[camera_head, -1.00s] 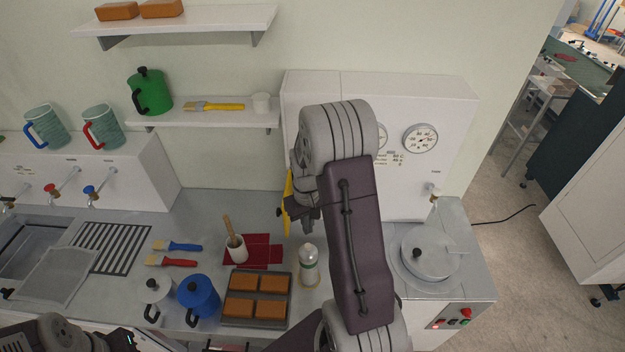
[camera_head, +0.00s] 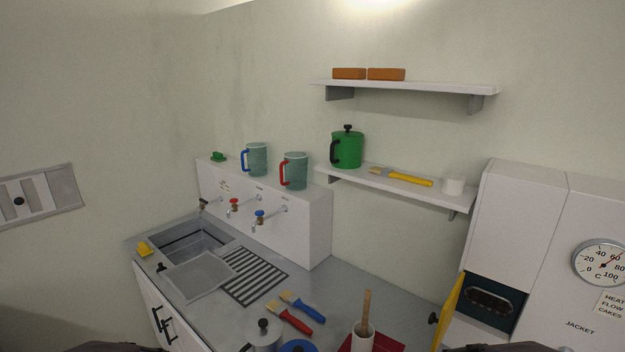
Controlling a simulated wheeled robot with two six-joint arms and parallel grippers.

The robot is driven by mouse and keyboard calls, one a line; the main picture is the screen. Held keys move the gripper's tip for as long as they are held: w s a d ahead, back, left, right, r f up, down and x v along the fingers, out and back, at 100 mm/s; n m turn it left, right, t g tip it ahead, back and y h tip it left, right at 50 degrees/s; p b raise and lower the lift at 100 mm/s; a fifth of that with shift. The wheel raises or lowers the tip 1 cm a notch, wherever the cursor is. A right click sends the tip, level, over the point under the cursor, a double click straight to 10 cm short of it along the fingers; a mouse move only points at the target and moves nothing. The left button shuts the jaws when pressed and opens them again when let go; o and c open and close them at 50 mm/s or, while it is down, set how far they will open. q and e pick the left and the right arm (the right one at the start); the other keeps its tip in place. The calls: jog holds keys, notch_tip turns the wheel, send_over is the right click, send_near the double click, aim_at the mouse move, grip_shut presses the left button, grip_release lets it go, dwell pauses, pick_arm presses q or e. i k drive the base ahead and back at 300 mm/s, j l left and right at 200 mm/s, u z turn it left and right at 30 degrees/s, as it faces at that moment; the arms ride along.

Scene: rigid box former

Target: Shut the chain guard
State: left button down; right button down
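The chain guard appears to be the yellow panel (camera_head: 449,308) at the lower right, with a black knob on its left face. It stands open, swung out from the white cabinet (camera_head: 514,222). Beside it is a dark recess (camera_head: 492,298) holding a black oval loop that looks like a chain. The lower end of the panel runs toward the bottom edge of the picture. Neither of my grippers shows; only dark parts of my own arms peek in at the bottom edge.
The counter below holds red (camera_head: 290,317) and blue (camera_head: 304,307) brushes, a white pot (camera_head: 364,338) with a wooden handle, and a sink (camera_head: 190,243) at left. A shelf (camera_head: 395,187) with a green canister (camera_head: 346,148) hangs left of the cabinet.

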aim_at(447, 315)
jog(key=i+j+z, duration=0.15)
jog(key=z, duration=0.3)
jog(key=i+j+z, duration=0.15)
jog(key=j+z, duration=0.15)
jog(key=z, duration=0.15)
jog(key=i+j+z, duration=0.1)
jog(key=j+z, duration=0.2)
jog(key=z, duration=0.2)
jog(key=j+z, duration=0.3)
jog(key=z, duration=0.15)
